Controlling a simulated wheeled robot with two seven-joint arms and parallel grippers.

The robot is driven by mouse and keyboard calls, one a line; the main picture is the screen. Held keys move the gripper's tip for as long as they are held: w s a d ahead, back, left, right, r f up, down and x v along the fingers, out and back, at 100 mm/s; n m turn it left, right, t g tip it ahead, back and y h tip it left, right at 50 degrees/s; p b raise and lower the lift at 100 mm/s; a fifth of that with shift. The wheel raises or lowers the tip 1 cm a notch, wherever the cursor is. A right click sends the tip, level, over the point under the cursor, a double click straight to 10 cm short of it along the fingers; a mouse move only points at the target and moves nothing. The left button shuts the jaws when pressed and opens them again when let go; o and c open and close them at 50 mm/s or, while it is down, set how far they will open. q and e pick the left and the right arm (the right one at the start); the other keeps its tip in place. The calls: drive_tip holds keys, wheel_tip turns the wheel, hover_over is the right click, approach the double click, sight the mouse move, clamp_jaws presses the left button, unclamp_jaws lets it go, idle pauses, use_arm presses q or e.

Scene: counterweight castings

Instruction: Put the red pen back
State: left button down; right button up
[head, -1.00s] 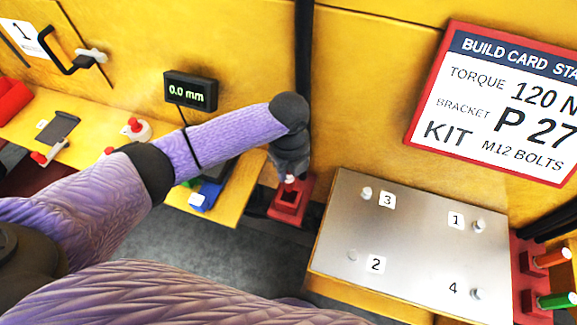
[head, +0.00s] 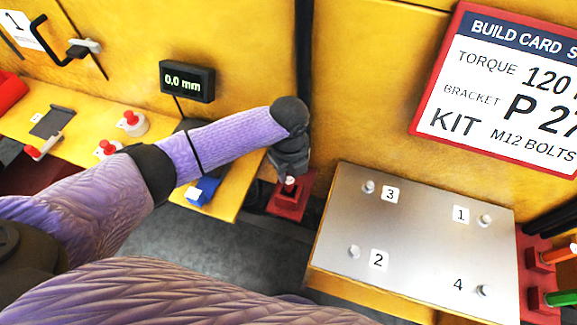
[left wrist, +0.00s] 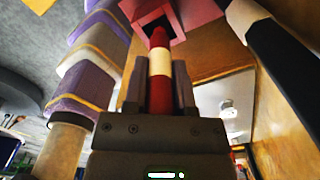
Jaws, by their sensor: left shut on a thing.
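My left gripper (head: 289,178) points down over a small red holder (head: 283,207) between the yellow bench and the metal plate. In the left wrist view, the gripper (left wrist: 158,82) is shut on the red pen (left wrist: 160,64), which has a cream band. The pen's far end lines up with the dark square opening of the red holder (left wrist: 182,14). I cannot tell whether the end is inside the opening or just short of it. In the head view the pen is mostly hidden by my gripper. My right gripper is not in view.
A grey metal plate (head: 420,225) with numbered pegs lies to the right. An orange pen (head: 560,254) and a green pen (head: 562,299) stand in red holders at the right edge. A display (head: 187,82) and a blue object (head: 202,191) are to the left.

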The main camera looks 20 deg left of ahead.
use_arm(q)
drive_tip(key=shift+f+b, duration=0.9)
drive_tip(key=shift+f, duration=0.7)
drive_tip(key=shift+f, duration=0.25)
drive_tip(key=shift+c, duration=1.8)
unclamp_jaws()
wheel_tip(320, 180, up, 10)
drive_tip(key=p, duration=0.3)
wheel_tip(320, 180, up, 7)
drive_tip(key=p, duration=0.8)
drive_tip(key=shift+r, duration=0.1)
